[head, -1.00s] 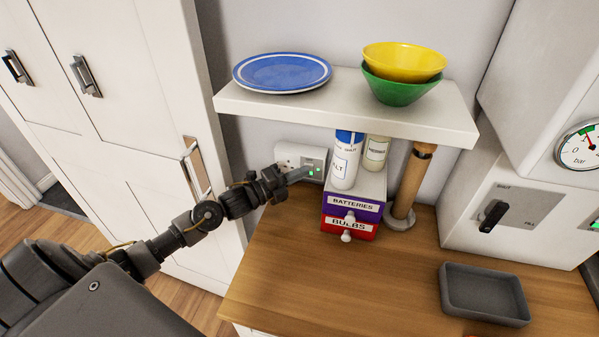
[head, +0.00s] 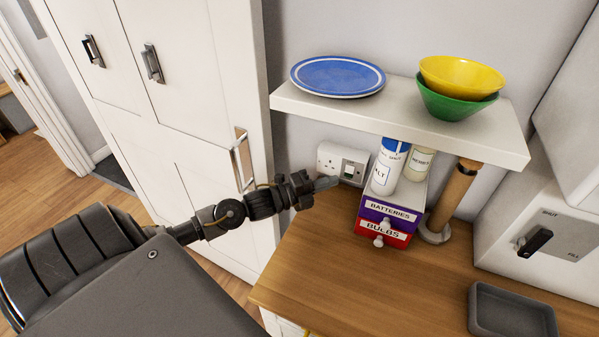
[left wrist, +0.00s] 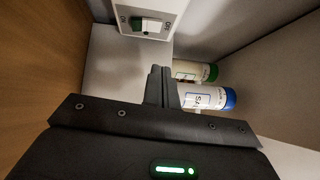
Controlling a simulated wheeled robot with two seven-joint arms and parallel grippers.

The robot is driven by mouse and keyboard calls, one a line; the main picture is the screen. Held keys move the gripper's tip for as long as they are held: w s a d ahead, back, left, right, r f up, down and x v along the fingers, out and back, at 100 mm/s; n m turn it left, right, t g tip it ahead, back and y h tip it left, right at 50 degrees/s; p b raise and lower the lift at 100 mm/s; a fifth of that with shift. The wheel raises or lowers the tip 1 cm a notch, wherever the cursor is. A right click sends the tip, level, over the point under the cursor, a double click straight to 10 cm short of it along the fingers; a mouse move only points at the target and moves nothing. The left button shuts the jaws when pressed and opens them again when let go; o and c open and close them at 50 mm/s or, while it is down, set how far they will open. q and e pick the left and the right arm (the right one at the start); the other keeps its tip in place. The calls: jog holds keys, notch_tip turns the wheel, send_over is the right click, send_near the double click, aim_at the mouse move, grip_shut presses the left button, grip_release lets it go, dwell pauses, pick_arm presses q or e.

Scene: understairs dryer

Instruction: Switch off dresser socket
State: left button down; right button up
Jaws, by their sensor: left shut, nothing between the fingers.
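The white wall socket (head: 331,158) is on the wall under the shelf, left of the small drawers. Its right part shows a dark greenish patch, with no bright light. In the left wrist view the socket (left wrist: 178,8) is at the top, with a green patch and a pale rocker (left wrist: 152,25); which way the rocker is tipped is unclear. My left gripper (head: 333,183) is shut and empty, its tips just below and in front of the socket. The fingers (left wrist: 160,85) point toward the socket, with a gap in the left wrist view. My right gripper is out of view.
The shelf (head: 400,122) overhangs the socket, carrying a blue plate (head: 338,77) and stacked bowls (head: 460,78). The drawers (head: 388,220) with canisters (head: 388,168) stand close on the right. A tall white cupboard (head: 215,130) is on the left.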

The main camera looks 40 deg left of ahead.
pick_arm(q)
jog(key=b+v, duration=0.2)
jog(key=v, duration=0.5)
jog(key=shift+s+a+r, duration=0.25)
jog(key=shift+s+r, duration=0.05)
jog(key=shift+r, duration=0.1)
